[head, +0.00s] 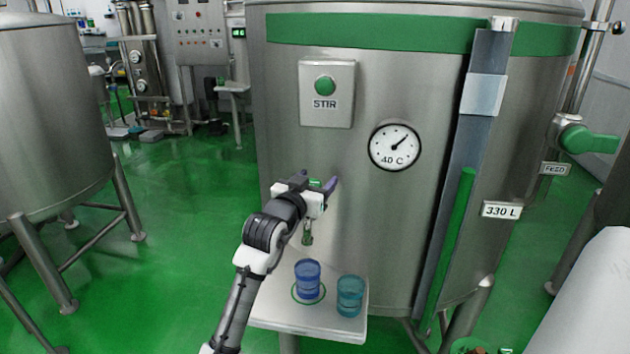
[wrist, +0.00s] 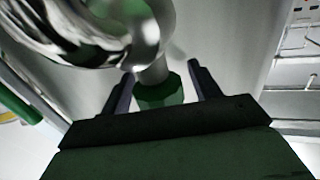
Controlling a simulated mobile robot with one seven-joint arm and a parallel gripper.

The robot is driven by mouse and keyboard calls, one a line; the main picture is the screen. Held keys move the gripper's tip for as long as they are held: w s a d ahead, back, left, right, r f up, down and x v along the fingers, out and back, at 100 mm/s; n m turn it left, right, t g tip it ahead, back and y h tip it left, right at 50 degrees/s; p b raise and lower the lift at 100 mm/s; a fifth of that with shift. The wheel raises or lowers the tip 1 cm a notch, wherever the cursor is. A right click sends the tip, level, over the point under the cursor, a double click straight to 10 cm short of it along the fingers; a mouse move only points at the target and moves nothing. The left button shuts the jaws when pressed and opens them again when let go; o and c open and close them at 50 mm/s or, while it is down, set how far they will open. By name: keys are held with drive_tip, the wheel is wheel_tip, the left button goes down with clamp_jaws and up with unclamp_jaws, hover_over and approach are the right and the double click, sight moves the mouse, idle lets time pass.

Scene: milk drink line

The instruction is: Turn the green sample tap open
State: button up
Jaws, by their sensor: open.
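The green sample tap (head: 315,183) is on the front of the big steel tank, mostly hidden behind my gripper in the head view. Its spout (head: 307,238) shows below my wrist. My gripper (head: 319,181) is open, with a dark finger on each side of the tap's green part. In the wrist view the green part (wrist: 160,93) sits between the fingertips of my gripper (wrist: 161,85), on a short metal stem. Gaps show on both sides of it, so I see no firm grip. A shiny curved metal pipe is close above it.
Below the tap a small white shelf (head: 270,315) holds a blue glass (head: 308,280) and a teal glass (head: 350,297). The tank carries a STIR button (head: 325,86), a dial (head: 395,147) and a level gauge (head: 465,170). A green-handled feed valve (head: 588,139) is far right.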

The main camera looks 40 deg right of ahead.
drive_tip(key=c, duration=1)
drive_tip(key=shift+o, duration=0.2)
